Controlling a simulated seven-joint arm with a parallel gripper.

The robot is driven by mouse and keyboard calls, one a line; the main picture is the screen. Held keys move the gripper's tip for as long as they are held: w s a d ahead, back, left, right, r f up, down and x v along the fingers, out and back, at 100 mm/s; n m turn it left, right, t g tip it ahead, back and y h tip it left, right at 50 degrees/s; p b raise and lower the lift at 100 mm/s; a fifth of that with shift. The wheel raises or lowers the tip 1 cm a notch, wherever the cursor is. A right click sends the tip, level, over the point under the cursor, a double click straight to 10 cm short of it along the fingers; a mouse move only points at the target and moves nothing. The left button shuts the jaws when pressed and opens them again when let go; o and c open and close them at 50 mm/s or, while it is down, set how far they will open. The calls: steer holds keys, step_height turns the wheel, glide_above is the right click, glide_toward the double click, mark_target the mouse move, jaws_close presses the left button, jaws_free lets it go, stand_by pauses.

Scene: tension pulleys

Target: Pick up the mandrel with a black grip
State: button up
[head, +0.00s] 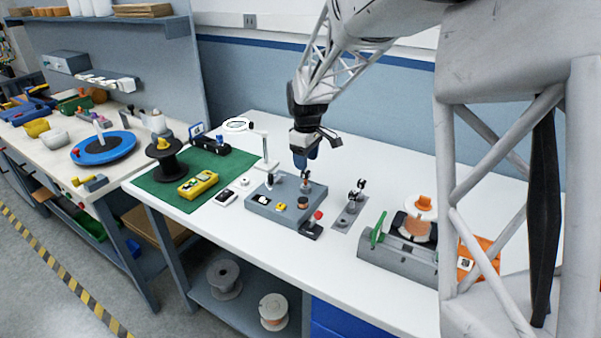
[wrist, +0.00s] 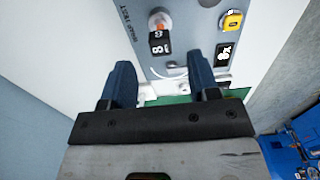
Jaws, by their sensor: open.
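I cannot tell for sure which piece is the mandrel with a black grip. A small upright dark-topped piece (head: 269,180) stands on the left of the grey test box (head: 272,212). Another upright post with a dark part (head: 305,181) stands at the box's back right. My gripper (head: 306,163) points down above the box's back right. Its blue fingers (wrist: 160,64) are apart, with nothing held between them.
A plate with small dark pieces (head: 352,207) lies right of the box. A grey machine with a copper spool (head: 400,258) stands farther right. A white lamp-like stand (head: 264,150) is behind left. A green mat (head: 180,185) holds a black spool and yellow meter.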

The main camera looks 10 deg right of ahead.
mark_target(305, 179)
steer(key=shift+w+f, duration=0.1)
stand_by(0.3)
steer(key=shift+f, duration=1.25)
steer(key=shift+a+f, duration=0.1)
steer(key=shift+f, duration=2.5)
steer(key=c, duration=1)
steer(key=shift+r, duration=0.1)
steer(key=shift+r, duration=4.9)
steer(key=shift+r, duration=0.1)
